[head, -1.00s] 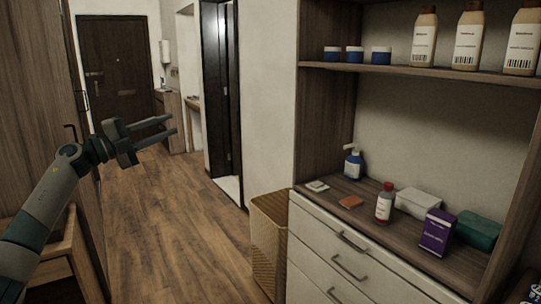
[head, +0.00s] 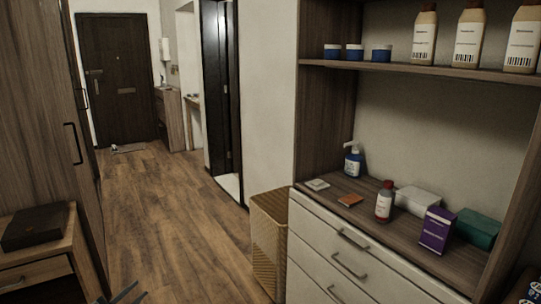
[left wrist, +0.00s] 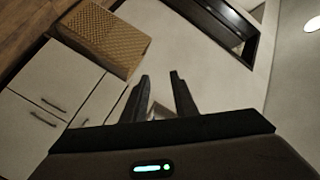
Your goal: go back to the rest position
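My left gripper (head: 134,292) shows only by its dark fingertips at the bottom edge of the head view, low over the wooden floor. In the left wrist view its two fingers (left wrist: 159,77) stand apart with nothing between them, so it is open and empty. The rest of my left arm is below the head view. My right gripper is in neither view.
A woven basket (head: 268,245) stands beside the white drawer unit (head: 335,262) at the right. The counter holds a red-capped bottle (head: 384,204), a purple box (head: 436,231) and other items. A wooden nightstand (head: 35,270) is at the lower left. The hallway floor (head: 165,200) is clear.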

